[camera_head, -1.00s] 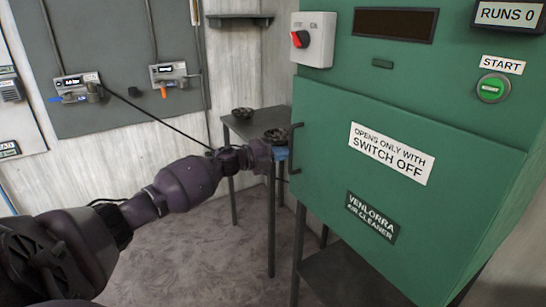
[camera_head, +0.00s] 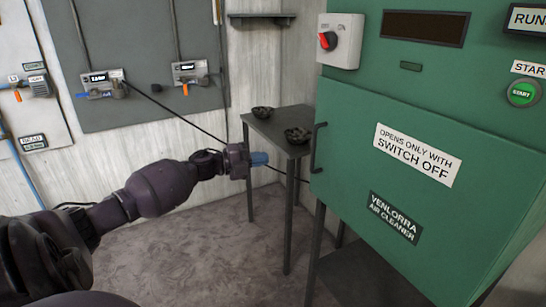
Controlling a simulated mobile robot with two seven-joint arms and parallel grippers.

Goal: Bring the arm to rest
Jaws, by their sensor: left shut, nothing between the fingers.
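My left arm comes in from the left, and its gripper (camera_head: 262,159) with blue fingertips is shut and empty. It hangs in the air in front of the small grey table and left of the green machine's door handle (camera_head: 318,148), apart from it. The green air cleaner (camera_head: 345,200) stands at the right with its door shut. My right gripper is not in view.
Two dark bowls stand on the small table (camera_head: 285,124): one at the back left (camera_head: 262,112), one at the front right (camera_head: 297,135). A red switch (camera_head: 328,40) and a green start button (camera_head: 523,92) are on the machine. Open floor (camera_head: 190,260) lies below my arm.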

